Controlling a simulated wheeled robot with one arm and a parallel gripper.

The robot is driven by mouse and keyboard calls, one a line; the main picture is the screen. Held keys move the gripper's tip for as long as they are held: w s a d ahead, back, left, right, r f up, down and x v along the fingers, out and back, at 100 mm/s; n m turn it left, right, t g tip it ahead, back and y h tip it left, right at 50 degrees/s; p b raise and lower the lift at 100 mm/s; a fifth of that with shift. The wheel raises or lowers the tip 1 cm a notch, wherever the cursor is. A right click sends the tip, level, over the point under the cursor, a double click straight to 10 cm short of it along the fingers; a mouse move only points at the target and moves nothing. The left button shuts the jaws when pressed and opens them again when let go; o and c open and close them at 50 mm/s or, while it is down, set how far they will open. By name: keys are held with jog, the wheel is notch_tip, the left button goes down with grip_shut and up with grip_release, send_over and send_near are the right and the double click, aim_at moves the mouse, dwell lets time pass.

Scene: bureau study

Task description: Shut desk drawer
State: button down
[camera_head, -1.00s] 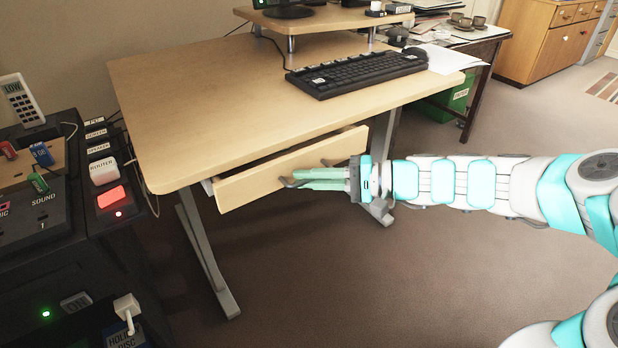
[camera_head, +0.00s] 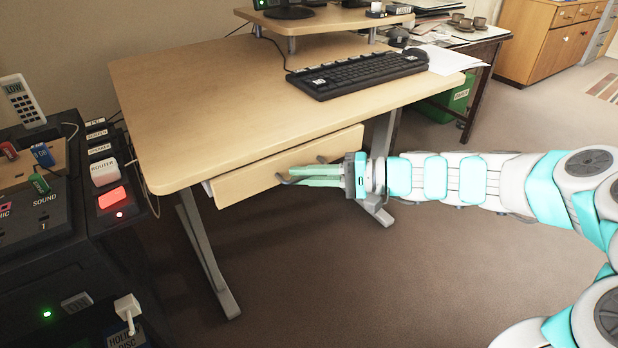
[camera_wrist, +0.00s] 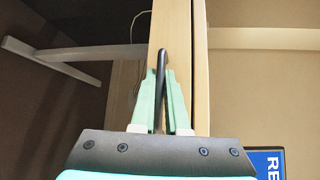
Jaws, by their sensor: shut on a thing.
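The desk drawer (camera_head: 241,181) has a pale wooden front and sits under the wooden desk (camera_head: 215,105). Its front stands slightly out below the desktop edge. My gripper (camera_head: 299,175) is at the drawer front, with its green fingers at the dark bar handle (camera_head: 284,180). In the wrist view, the fingers of my gripper (camera_wrist: 163,88) are closed around the dark handle (camera_wrist: 162,62), against the drawer front (camera_wrist: 171,30). A narrow dark gap shows between the drawer front and the desk edge (camera_wrist: 201,70). The drawer's inside is hidden.
A keyboard (camera_head: 357,73) and a raised shelf (camera_head: 325,19) are on the desk. A dark equipment rack (camera_head: 60,240) stands close at the left. A green crate (camera_head: 458,98) is beneath the far table. The floor (camera_head: 330,280) before the desk is clear.

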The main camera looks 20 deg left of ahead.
jog(key=shift+w+a, duration=0.9)
jog(key=shift+a, duration=0.05)
jog(key=c, duration=1.2)
grip_release()
jog(key=d, duration=0.5)
jog(key=d+r, duration=0.1)
jog(key=d, duration=0.1)
jog(key=shift+w+d, duration=0.35)
